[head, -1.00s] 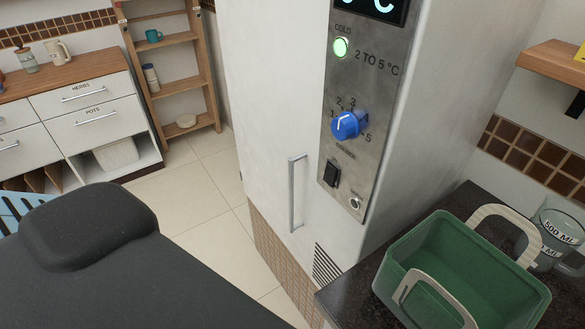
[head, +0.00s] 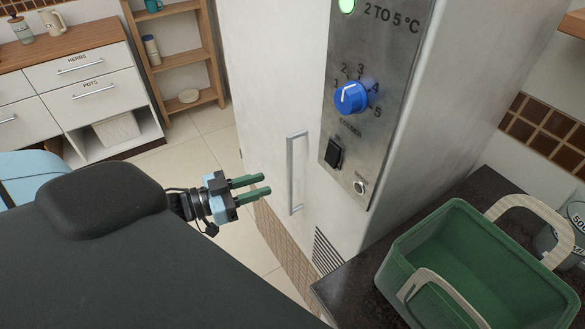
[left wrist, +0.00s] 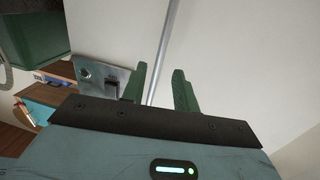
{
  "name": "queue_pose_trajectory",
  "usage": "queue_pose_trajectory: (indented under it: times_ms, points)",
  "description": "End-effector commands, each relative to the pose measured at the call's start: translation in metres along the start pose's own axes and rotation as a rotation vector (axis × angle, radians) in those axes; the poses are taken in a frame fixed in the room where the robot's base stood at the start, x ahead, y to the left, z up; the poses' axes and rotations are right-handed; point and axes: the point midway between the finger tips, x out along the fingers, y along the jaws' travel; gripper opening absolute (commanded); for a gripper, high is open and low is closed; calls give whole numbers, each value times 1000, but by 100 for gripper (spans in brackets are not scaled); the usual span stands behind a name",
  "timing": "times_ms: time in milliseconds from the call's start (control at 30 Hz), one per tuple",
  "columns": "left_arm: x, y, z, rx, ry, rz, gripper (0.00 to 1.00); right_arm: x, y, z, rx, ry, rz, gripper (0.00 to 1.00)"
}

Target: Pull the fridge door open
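The white fridge door (head: 267,95) is shut, with a thin vertical metal bar handle (head: 291,172) on it. My left gripper (head: 257,187) is to the left of the handle, its two green fingers pointing at it, and apart from it in the head view. In the left wrist view the handle (left wrist: 163,52) runs up from between the two spread fingertips (left wrist: 160,82). The left gripper is open and empty. My right gripper is not in view.
A metal control panel (head: 387,95) with a blue knob (head: 351,98) is right of the handle. A green basket (head: 480,262) stands on the dark counter (head: 345,297) at the right. Drawers (head: 82,65) and a wooden shelf (head: 182,51) stand at the back left. Tiled floor is clear between.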

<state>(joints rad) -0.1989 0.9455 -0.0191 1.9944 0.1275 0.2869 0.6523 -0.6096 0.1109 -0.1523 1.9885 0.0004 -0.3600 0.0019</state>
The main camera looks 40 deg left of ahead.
Motion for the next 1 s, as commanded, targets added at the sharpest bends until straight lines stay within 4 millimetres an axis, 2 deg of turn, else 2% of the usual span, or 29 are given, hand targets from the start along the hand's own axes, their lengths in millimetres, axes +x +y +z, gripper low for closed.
queue_pose_trajectory:
  times_ms: [100,167,467,1000]
  points:
    - [5,-4,-16,7,26,40,30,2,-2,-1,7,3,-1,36]
    - [6,-5,-20,6,33,48,30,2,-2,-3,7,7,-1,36]
    - [11,-5,-22,7,37,50,30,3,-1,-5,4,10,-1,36]
    - [64,-3,-24,9,37,48,30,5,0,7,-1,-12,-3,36]
